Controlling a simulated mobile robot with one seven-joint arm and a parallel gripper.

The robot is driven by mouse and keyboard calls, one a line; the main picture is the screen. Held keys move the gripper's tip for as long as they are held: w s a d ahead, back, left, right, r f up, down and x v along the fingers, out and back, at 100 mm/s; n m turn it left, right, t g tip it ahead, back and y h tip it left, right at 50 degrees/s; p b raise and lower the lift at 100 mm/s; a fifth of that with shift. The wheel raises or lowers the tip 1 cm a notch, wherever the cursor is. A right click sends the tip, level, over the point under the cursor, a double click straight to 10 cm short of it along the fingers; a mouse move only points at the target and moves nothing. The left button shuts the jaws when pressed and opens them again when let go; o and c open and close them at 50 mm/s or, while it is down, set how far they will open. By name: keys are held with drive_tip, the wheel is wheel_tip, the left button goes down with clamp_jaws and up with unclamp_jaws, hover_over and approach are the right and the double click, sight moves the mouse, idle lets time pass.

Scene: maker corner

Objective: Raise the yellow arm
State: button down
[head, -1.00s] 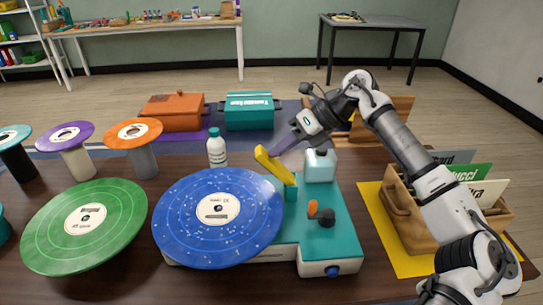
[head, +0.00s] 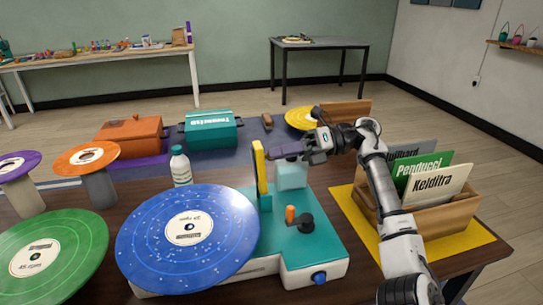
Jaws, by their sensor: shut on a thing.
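The yellow arm (head: 259,167) stands nearly upright on the teal deck of the turntable (head: 312,241), at its back left. My gripper (head: 277,152) reaches in from the right and is shut on the yellow arm near its upper part. The fingertips are small in this view. A blue speckled record (head: 187,255) lies on the turntable's left side, clear of the yellow arm. An orange knob (head: 291,214) and a dark knob (head: 305,223) are on the deck, and a blue knob (head: 319,278) is on the front.
A white bottle (head: 181,166) stands behind the record. A green record (head: 45,256) is at left. A wooden crate of sleeves (head: 440,221) stands on a yellow mat at right. Orange (head: 130,138) and teal (head: 212,131) cases sit at the back. A pale blue block (head: 292,175) is below my gripper.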

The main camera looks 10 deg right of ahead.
idle(0.4)
drive_tip(key=c, duration=1.3)
unclamp_jaws()
drive_tip(key=shift+c, duration=0.2)
drive_tip(key=shift+r, duration=0.1)
wheel_tip(320, 180, up, 20)
